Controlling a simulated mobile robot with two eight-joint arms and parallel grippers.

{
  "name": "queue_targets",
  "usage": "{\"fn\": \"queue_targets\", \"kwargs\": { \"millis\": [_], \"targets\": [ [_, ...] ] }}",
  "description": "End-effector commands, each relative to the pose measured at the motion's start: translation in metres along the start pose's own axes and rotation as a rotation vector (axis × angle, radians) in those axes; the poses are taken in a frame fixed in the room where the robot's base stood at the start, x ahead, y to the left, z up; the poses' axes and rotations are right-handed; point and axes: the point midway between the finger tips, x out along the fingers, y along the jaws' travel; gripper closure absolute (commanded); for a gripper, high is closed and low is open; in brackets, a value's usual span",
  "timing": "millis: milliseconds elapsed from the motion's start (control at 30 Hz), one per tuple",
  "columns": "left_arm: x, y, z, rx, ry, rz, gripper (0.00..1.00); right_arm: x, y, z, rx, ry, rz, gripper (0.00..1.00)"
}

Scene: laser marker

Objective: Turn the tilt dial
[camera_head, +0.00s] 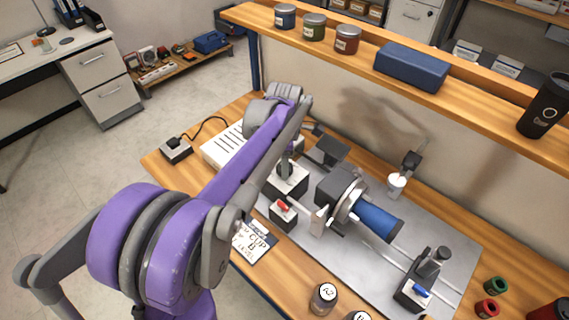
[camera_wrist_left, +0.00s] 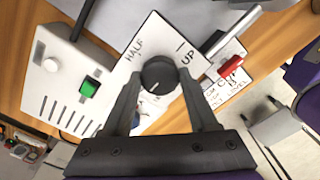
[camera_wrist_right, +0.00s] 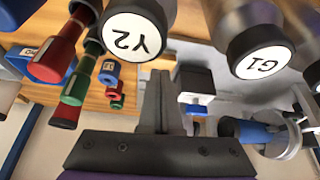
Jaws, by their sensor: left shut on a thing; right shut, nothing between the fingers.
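The tilt dial is a round dark knob (camera_wrist_left: 159,74) on a white plate (camera_wrist_left: 146,44) marked HALF and UP in the left wrist view. Part of the plate's lower marking is hidden behind my fingers. My left gripper (camera_wrist_left: 162,84) is shut on the knob, one finger on each side. In the head view the white dial box (camera_head: 290,183) stands at the end of my left arm, and the arm partly covers it. My right gripper (camera_wrist_right: 158,100) is shut and empty in the right wrist view, and does not show in the head view.
A white box with a green button (camera_wrist_left: 89,87) stands beside the dial. A red-handled switch (camera_head: 281,208) and a card (camera_head: 254,241) are close by. A blue cylinder (camera_head: 378,221) sits in the rotary holder.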

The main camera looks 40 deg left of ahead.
Motion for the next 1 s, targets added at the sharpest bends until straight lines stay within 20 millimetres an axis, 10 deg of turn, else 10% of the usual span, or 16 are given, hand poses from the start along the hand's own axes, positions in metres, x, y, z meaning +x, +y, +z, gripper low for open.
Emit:
{"fn": "queue_targets", "kwargs": {
  "millis": [533, 567, 600, 700, 1000],
  "targets": [
    [-0.0004, 0.0003, 0.0000, -0.026, 0.000, 0.001, 0.97, 0.0001, 0.0000, 0.0001, 0.000, 0.000, 0.000, 1.00],
    [-0.0004, 0.0003, 0.0000, -0.026, 0.000, 0.001, 0.37, 0.0001, 0.0000, 0.0001, 0.000, 0.000, 0.000, 1.00],
    [-0.0003, 0.0003, 0.0000, -0.025, 0.000, 0.001, 0.30, 0.0001, 0.0000, 0.0001, 0.000, 0.000, 0.000, 1.00],
    [-0.0003, 0.0003, 0.0000, -0.025, 0.000, 0.001, 0.12, 0.0001, 0.0000, 0.0001, 0.000, 0.000, 0.000, 1.00],
    [-0.0009, 0.0001, 0.0000, -0.024, 0.000, 0.000, 0.11, 0.0001, 0.0000, 0.0001, 0.000, 0.000, 0.000, 1.00]
  ]
}}
